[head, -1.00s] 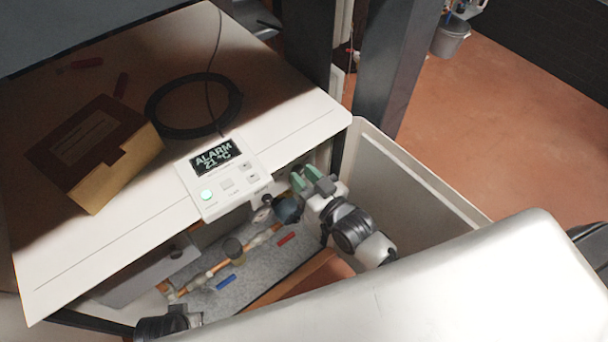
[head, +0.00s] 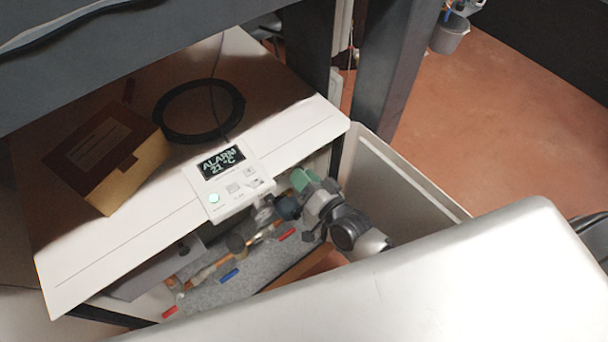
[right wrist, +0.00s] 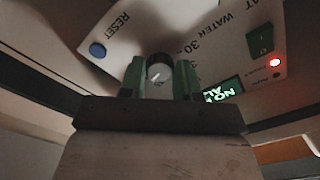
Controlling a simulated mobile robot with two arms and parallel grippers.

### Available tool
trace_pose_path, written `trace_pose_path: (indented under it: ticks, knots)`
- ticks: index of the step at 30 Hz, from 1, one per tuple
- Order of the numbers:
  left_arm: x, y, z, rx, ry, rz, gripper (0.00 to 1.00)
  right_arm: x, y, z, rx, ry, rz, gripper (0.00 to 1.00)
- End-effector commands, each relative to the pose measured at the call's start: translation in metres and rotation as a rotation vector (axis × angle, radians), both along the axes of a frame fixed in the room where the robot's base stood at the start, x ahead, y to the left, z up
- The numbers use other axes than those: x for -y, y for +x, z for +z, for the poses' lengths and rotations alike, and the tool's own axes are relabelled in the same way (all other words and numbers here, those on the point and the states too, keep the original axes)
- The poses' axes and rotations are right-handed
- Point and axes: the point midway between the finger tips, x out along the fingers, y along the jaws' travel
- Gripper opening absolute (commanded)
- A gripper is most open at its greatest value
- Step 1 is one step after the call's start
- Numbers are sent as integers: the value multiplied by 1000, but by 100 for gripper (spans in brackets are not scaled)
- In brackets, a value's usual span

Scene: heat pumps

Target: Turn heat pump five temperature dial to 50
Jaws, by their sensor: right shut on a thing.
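In the right wrist view, a round dark temperature dial (right wrist: 158,69) with a pale pointer mark sits on a white panel (right wrist: 215,35), which appears upside down with WATER and 30 printed near the dial. My right gripper (right wrist: 160,80) has its green fingers on both sides of the dial and is shut on it. The dial cannot be made out there. My left gripper is not in view.
A white controller (head: 228,180) reading ALARM 21 °C lies at the worktop edge. A blue RESET button (right wrist: 97,50), a green switch (right wrist: 260,40) and a lit red lamp (right wrist: 275,62) are near the dial.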

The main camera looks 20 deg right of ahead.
Motion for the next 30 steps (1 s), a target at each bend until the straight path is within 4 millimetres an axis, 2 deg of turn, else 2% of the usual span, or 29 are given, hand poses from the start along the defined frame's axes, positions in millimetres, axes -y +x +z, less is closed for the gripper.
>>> trace_pose_path:
  ticks: [18,19,23,30]
  knots:
    - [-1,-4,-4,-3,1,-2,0,0,0,0,-16,43,-1,9]
    - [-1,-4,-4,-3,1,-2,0,0,0,0,-16,43,-1,37]
    - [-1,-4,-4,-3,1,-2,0,0,0,0,-15,43,-1,57]
    - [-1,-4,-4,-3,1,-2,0,0,0,0,-15,41,0,58]
